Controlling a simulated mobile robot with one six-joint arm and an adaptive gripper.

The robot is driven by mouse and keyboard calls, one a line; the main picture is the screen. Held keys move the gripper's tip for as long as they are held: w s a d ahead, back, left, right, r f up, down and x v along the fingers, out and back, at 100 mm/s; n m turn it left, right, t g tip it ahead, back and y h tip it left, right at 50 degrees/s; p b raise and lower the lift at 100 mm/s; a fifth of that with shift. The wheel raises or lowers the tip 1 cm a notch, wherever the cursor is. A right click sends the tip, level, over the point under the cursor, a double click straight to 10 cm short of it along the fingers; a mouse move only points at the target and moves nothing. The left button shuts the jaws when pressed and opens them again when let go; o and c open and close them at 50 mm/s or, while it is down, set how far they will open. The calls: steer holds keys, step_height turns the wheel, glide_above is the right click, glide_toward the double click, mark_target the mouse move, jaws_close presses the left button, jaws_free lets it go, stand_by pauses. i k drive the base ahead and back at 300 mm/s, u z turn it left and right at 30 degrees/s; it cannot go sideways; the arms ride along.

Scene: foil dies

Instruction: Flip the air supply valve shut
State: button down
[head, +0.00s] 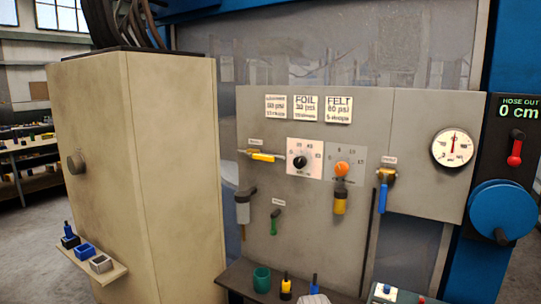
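A grey panel (310,240) carries several valves and dials. At its left a valve with a yellow handle (263,157) sits on a short horizontal pipe; the handle lies nearly level, along the pipe. At its right a valve with a blue handle (383,198) has the handle hanging straight down. A small green lever (275,222) sits lower down, tilted. The small labels by these valves are too small to read, so I cannot tell which is the air supply valve. My gripper is not in view.
The panel also has a black knob (300,162), an orange knob (342,169) and a round gauge (453,147). A red lever (515,151) and a blue reel (503,210) are at right. A beige cabinet (170,150) stands left; a dark shelf (238,278) with small items juts out below.

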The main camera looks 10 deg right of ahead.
mark_target(268, 158)
steer(key=z, duration=0.75)
steer(key=k, duration=0.85)
steer(key=u, duration=0.75)
steer(key=i, duration=1)
